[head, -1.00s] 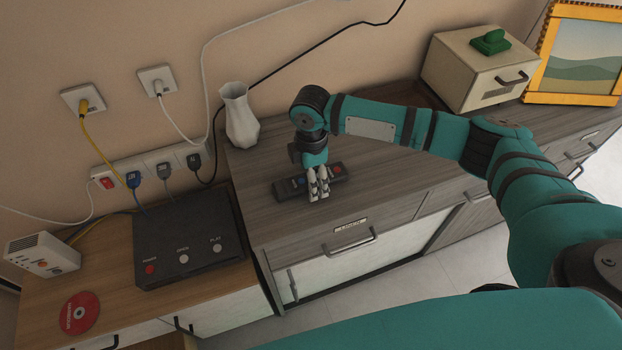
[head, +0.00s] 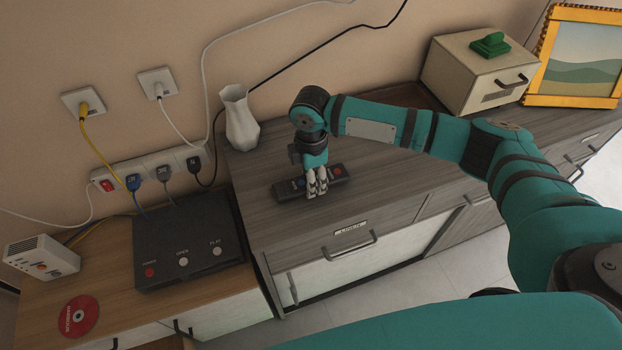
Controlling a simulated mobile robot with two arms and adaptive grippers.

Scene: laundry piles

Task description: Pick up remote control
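The remote control (head: 290,188) is a dark, flat bar with a blue and a red button. It lies on the grey wooden cabinet top (head: 390,185), in front of the white vase. My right gripper (head: 317,184) points down at the middle of the remote, its pale fingers overlapping the remote's near edge. The fingers look close together, but their far side is hidden, so I cannot tell whether they grip it. The remote shows no clear gap above the cabinet. My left gripper is not in view.
The white vase (head: 240,118) stands behind the remote. A beige box (head: 475,75) with a green object (head: 491,44) and a framed picture (head: 580,55) are at the right. A black button box (head: 190,240) and red disc (head: 78,316) sit on the lower left cabinet.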

